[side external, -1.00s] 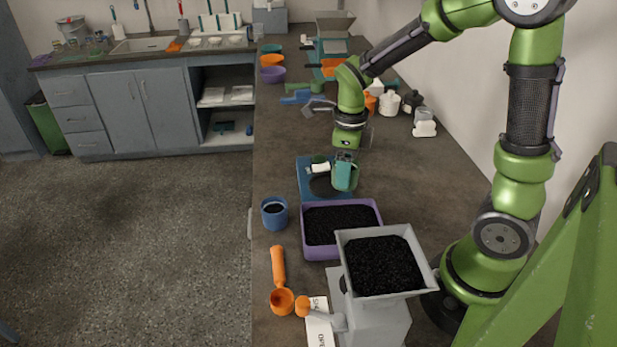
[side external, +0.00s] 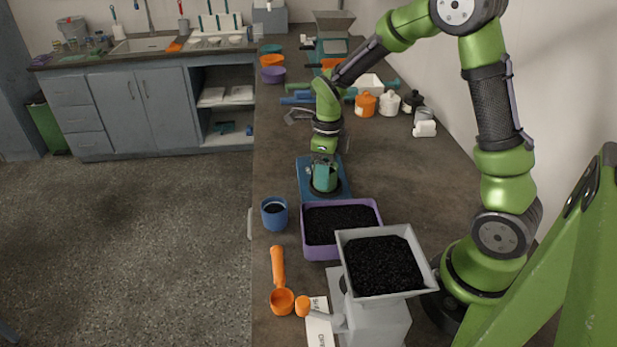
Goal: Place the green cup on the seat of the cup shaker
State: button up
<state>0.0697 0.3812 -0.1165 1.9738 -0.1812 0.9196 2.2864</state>
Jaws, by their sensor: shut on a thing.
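My gripper (side external: 323,160) is shut on the green cup (side external: 325,177), a small teal-green cup held upright below my wrist. The cup shaker (side external: 342,190) is a blue, flat device on the counter behind the purple tray. The cup is over the middle of the shaker, at its dark round seat (side external: 323,193). The cup hides most of the seat. I cannot tell whether the cup's base touches the seat or hangs just above it.
A purple tray (side external: 306,238) of dark grains stands in front of the shaker. A blue cup (side external: 274,213) is at its left. A grey hopper (side external: 390,296), an orange scoop (side external: 280,290) and a white card are nearer. Bottles (side external: 389,104) stand behind right; the counter right of the shaker is clear.

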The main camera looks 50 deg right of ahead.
jog(key=o, duration=1.2)
jog(key=shift+f, duration=0.1)
notch_tip(320, 180, up, 11)
jog(key=s+a+r+n+t, duration=0.2)
jog(key=s+a+n, duration=0.1)
jog(key=n, duration=0.6)
jog(key=s+a+r+n+t+y, duration=0.1)
jog(key=s+a+r+n+t, duration=0.1)
jog(key=s+n, duration=0.4)
jog(key=s+a+r+n+t+y, duration=0.1)
jog(key=s+a+r+n+t, duration=0.2)
jog(key=n, duration=0.9)
jog(key=shift+s+a+n, duration=0.3)
jog(key=shift+s+a, duration=0.55)
jog(key=shift+s, duration=0.15)
jog(key=shift+r, duration=0.1)
